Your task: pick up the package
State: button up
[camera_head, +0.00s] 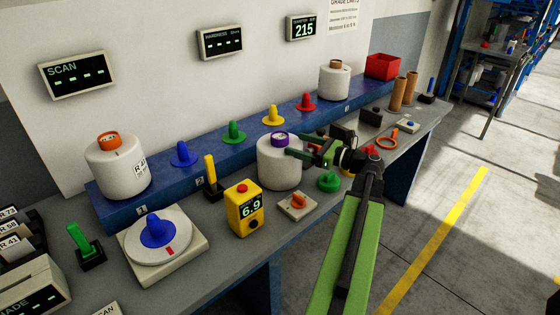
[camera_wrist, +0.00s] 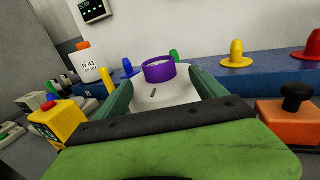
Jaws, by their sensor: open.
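Nothing in view is labelled as a package. The item in front of my gripper is a white yarn bobbin (camera_head: 279,165) with a purple ring on top, standing upright on the grey bench. In the wrist view the same bobbin (camera_wrist: 158,94) shows between my two green fingers, its lower part hidden behind my gripper's body. My gripper (camera_head: 298,145) is open at the bobbin's right side in the head view. I cannot tell whether the fingers touch it.
A blue ledge (camera_head: 215,149) with coloured cones runs behind the bobbin. A yellow meter (camera_head: 244,208), a small orange-knobbed box (camera_head: 297,206) and a green knob (camera_head: 328,182) stand close in front. Other white bobbins stand at left (camera_head: 118,168) and back right (camera_head: 334,82).

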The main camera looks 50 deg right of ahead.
aim_at(288, 141)
jog(key=shift+x, duration=2.7)
jog(key=shift+r, duration=0.2)
grip_shut()
